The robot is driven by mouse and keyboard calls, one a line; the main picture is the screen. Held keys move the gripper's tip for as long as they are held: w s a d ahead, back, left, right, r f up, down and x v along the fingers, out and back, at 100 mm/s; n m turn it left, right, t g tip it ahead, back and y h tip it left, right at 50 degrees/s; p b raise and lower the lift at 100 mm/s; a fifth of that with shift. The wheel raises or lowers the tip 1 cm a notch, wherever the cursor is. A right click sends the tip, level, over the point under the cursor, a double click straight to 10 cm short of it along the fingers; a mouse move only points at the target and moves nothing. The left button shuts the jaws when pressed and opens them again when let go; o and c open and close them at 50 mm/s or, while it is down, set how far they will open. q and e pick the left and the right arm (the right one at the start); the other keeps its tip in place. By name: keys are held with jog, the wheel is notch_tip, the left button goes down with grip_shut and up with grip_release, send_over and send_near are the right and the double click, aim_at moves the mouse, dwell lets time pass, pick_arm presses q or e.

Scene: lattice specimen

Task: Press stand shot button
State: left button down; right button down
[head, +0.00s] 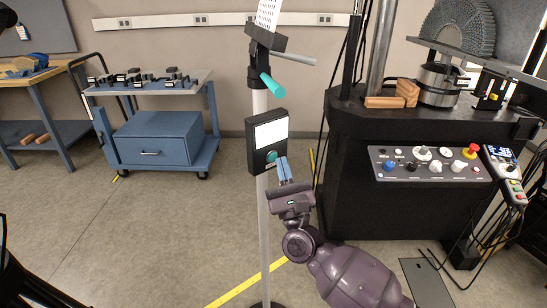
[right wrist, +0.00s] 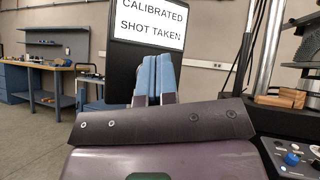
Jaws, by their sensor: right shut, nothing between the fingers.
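The stand (head: 262,205) is a pale upright pole carrying a black box (head: 251,150) with a white screen. A round teal button (head: 272,156) sits on the box below the screen. In the right wrist view the screen (right wrist: 152,20) reads "CALIBRATED SHOT TAKEN". My right gripper (head: 283,162) is shut and empty, its blue fingertips just right of the button. I cannot tell whether they touch it. The shut fingers (right wrist: 154,72) hide the button in the right wrist view. My left gripper does not show.
A black test machine (head: 340,150) with a control panel (head: 430,164) and a red knob stands close on the right. A blue cart (head: 158,145) is at the back left, with a workbench (head: 40,100) beyond. Floor between cart and stand is clear.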

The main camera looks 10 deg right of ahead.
jog(key=shift+s+d+p, duration=0.1)
jog(key=shift+s+d, duration=0.2)
jog(key=shift+s, duration=0.5)
jog(key=shift+s+d+p, duration=0.15)
jog(key=shift+s+d, duration=0.2)
jog(key=shift+s, duration=0.4)
jog(key=shift+s+d+p, duration=0.1)
jog(key=shift+s+d, duration=0.2)
jog(key=shift+s, duration=0.5)
